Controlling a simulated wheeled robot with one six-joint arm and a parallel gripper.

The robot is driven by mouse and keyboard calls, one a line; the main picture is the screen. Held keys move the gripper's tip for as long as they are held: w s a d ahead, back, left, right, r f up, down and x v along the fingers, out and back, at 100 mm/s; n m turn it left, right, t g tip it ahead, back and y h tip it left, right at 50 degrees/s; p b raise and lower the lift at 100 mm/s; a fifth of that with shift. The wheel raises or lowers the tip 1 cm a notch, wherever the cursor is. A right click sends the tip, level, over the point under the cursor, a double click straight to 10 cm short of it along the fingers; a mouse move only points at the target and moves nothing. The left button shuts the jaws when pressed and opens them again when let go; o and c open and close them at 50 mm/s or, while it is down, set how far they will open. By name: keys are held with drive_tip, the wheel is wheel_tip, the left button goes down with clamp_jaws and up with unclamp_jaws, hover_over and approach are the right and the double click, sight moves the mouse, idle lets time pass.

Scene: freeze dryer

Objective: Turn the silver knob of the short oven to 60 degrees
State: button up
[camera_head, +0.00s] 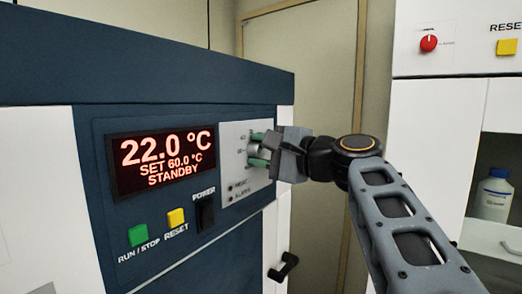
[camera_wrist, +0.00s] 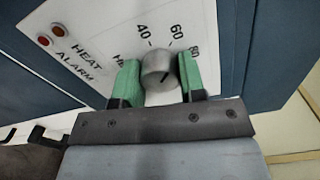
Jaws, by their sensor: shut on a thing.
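The short oven (camera_head: 185,75) is dark blue with a light knob panel at its right. Its red display (camera_head: 165,160) reads 22.0 °C, SET 60.0 °C, STANDBY. The silver knob (camera_wrist: 158,70) shows in the wrist view below the 40 and 60 scale marks, with a dark line on its face. My gripper (camera_wrist: 158,64) is shut on the knob, one green finger on each side. In the head view my gripper (camera_head: 257,150) reaches the panel from the right and partly hides the knob and scale.
A green run/stop button (camera_head: 138,235), a yellow reset button (camera_head: 176,218) and a black power switch (camera_head: 205,215) sit below the display. A black handle (camera_head: 284,266) sticks out lower right. Heat and alarm lamps lie beside the knob. A white cabinet with a red knob (camera_head: 428,43) stands right.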

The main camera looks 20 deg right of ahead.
drive_tip(key=o, duration=0.9)
drive_tip(key=shift+s+d, duration=0.1)
drive_tip(key=b+v, duration=0.3)
drive_tip(key=v, duration=1)
drive_tip(key=shift+s+d, duration=0.1)
drive_tip(key=shift+s, duration=0.15)
